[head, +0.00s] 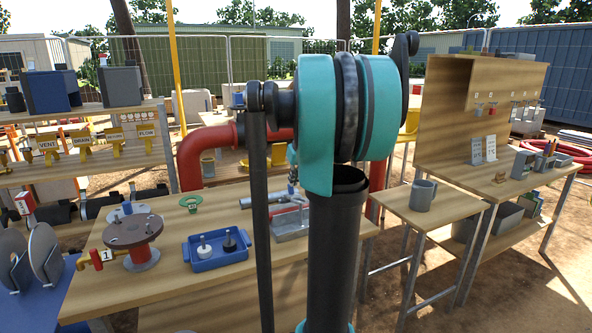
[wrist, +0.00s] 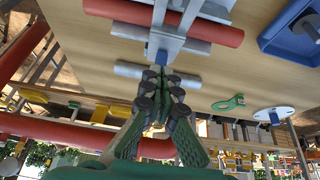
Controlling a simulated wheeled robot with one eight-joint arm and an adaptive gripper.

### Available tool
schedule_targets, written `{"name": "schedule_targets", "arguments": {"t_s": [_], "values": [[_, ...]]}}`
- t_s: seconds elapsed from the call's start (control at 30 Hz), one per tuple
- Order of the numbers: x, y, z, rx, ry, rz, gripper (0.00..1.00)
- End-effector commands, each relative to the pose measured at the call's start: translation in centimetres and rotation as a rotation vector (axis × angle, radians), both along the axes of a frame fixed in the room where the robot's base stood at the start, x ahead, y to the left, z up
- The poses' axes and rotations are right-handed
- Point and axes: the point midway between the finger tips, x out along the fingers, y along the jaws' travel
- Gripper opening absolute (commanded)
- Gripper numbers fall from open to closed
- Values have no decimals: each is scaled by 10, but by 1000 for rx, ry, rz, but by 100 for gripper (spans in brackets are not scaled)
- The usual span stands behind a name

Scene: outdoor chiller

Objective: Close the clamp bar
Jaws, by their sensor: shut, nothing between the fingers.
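A grey metal clamp (head: 290,224) with a red bar across it sits on the wooden table, partly hidden behind my arm in the head view. In the wrist view the red bar (wrist: 205,31) runs between grey metal parts, and a blue-grey piece (wrist: 163,46) projects toward my fingertips. A grey rod (wrist: 128,69) lies crosswise behind the fingers; I cannot tell whether it joins the clamp. My gripper (wrist: 163,74) is shut and empty, its tips close to the blue-grey piece. I cannot tell whether they touch.
A blue tray (head: 219,262) with two small knobbed parts stands left of the clamp. A mug (head: 422,195) stands on the right side table.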

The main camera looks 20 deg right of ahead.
Motion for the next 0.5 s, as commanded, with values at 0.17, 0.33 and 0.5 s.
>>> {"name": "schedule_targets", "arguments": {"t_s": [0.17, 0.33, 0.5], "values": [[-8, 0, -20, 0, 0, 0, 0], [-10, 0, -27, 0, 0, 0, 0], [-10, 0, -28, 0, 0, 0, 0]]}}
